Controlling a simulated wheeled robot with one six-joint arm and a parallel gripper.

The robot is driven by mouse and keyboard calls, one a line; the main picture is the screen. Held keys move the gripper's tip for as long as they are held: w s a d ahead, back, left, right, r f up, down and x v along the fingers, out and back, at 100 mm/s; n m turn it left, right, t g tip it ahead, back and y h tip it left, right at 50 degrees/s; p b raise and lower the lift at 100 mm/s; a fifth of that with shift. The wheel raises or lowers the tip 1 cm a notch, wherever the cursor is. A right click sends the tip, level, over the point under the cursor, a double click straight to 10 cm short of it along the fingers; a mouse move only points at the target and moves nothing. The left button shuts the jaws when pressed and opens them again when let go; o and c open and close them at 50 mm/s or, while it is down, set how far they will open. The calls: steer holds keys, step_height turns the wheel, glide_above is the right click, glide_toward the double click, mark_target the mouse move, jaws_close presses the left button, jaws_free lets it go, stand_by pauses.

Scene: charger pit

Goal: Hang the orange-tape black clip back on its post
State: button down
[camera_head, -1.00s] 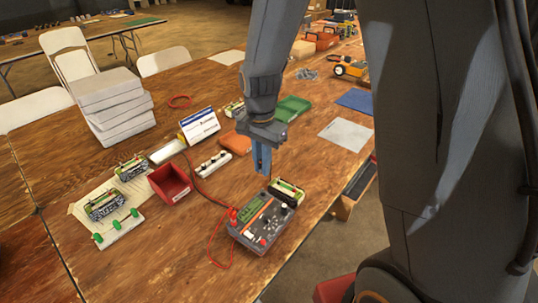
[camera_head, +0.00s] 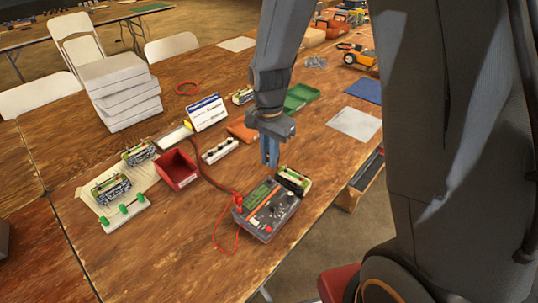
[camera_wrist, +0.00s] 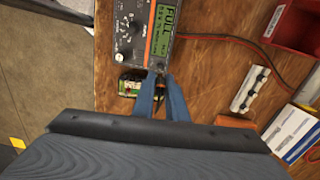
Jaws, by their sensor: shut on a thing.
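The charger (camera_head: 258,222) is a dark grey box with a green screen and an orange stripe. It stands on the wooden table and also shows at the top of the wrist view (camera_wrist: 129,35), its screen reading FULL. My gripper (camera_head: 270,163) points down above the table, just behind the charger. Its blue fingers also show in the wrist view (camera_wrist: 160,84), near the charger's edge. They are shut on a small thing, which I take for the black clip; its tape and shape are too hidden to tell. I cannot make out its post.
A green battery pack (camera_head: 294,180) lies beside the charger, close to my fingers. A red clip (camera_head: 238,201) with a red cable is at the charger's left. A red bin (camera_head: 180,170), a white strip (camera_head: 220,151) and a sign (camera_head: 206,113) stand further left.

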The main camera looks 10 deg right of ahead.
steer(key=shift+f+b, duration=1.1)
steer(key=shift+f, duration=1.55)
steer(key=shift+f+p, duration=0.2)
steer(key=shift+p, duration=0.35)
stand_by(0.5)
steer(key=c, duration=1.7)
jaws_free()
steer(key=shift+o, duration=1.1)
